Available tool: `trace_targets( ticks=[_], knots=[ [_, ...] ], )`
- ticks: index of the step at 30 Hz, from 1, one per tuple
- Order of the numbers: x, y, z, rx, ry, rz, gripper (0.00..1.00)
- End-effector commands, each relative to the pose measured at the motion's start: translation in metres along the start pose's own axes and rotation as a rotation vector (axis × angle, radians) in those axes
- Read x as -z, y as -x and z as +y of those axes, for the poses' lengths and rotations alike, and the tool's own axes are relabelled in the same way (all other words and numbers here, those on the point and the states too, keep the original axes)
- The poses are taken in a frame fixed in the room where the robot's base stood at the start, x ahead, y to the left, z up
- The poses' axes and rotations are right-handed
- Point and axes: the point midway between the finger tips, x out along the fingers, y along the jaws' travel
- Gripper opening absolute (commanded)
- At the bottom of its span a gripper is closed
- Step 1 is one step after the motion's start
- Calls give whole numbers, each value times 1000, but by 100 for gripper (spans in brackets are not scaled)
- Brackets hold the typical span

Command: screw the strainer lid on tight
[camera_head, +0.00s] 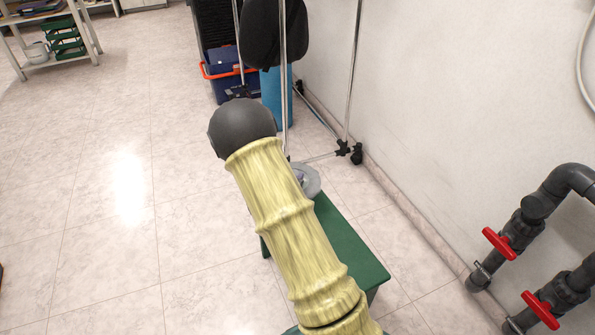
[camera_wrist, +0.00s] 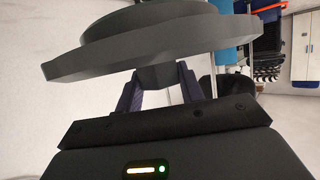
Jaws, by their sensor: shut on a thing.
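In the wrist view, a dark grey round lid (camera_wrist: 140,47) with a stepped disc fills the top of the picture, slightly tilted there. My gripper (camera_wrist: 158,80) has its two dark purple fingers shut on the short grey knob below the disc. The lid's far side is hidden, so I cannot tell whether it touches anything beyond. In the head view, my yellow-sleeved arm covers the middle, and neither my gripper nor the held lid can be made out. A greyish translucent round thing (camera_head: 310,182) shows partly behind the arm; I cannot tell what it is.
A green bench (camera_head: 345,245) stands under and beside my arm. Grey pipes with red valve handles (camera_head: 498,243) run along the right wall. A metal rack (camera_head: 350,85), blue crate (camera_head: 228,85) and dark bag (camera_head: 270,35) stand behind. The tiled floor at left is clear.

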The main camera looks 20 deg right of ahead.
Motion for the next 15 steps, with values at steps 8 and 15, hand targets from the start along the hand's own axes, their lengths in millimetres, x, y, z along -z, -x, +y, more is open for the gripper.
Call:
trace_targets(
  ticks=[8, 15],
  knots=[
    [-17, 18, -25, 285, 123, -5, 8],
    [-62, 59, -49, 589, 247, -7, 8]
  ],
)
